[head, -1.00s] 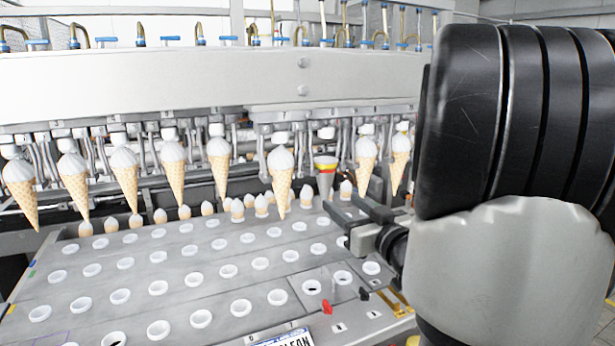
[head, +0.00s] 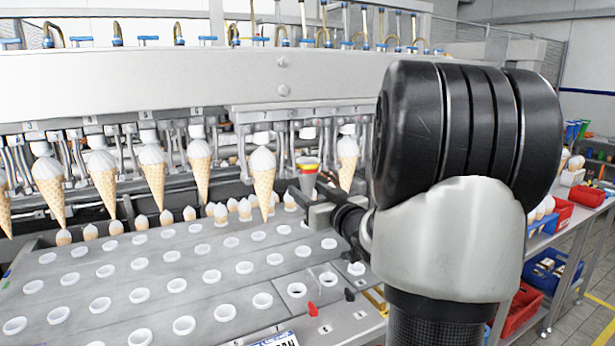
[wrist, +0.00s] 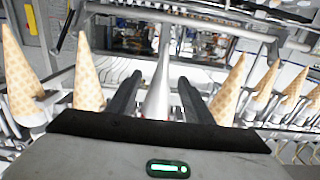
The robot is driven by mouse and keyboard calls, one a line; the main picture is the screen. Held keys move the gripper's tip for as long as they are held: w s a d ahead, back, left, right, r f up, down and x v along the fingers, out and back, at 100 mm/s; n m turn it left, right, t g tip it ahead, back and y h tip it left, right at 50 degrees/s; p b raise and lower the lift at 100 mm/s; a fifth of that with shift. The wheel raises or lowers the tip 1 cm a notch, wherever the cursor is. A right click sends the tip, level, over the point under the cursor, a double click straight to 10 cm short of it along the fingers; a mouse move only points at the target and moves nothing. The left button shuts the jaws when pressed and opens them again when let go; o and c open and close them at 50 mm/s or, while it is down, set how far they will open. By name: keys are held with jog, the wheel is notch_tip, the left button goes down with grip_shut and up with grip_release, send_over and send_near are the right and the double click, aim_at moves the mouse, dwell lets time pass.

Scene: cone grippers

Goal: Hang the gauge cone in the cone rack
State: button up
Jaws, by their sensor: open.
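The gauge cone (head: 309,180) is grey with a yellow and a red band near its top. It hangs point down in the row of wafer cones under the machine's front beam. My gripper (head: 305,196) is open at the cone, with the lower part of the cone partly hidden by the fingers. In the wrist view the grey gauge cone (wrist: 160,88) stands between the two spread fingers of my gripper (wrist: 162,90), with a gap visible on both sides. I cannot tell for sure which fixture is the cone rack; cones stand in a holder (head: 572,178) on the right bench.
Wafer cones with white tops hang close on both sides, one at left (head: 264,180) and one at right (head: 347,158). Below lies a metal plate (head: 240,254) with rows of white cups. At right, a bench carries a red bin (head: 588,196).

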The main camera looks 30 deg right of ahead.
jog(key=shift+c, duration=0.2)
jog(key=c, duration=1)
jog(key=shift+r, duration=0.1)
jog(key=shift+r+p, duration=0.3)
jog(key=shift+r, duration=0.1)
jog(key=shift+s+a, duration=0.15)
jog(key=shift+s, duration=2)
jog(key=shift+s+a, duration=0.1)
jog(key=shift+s, duration=2)
jog(key=shift+s, duration=0.1)
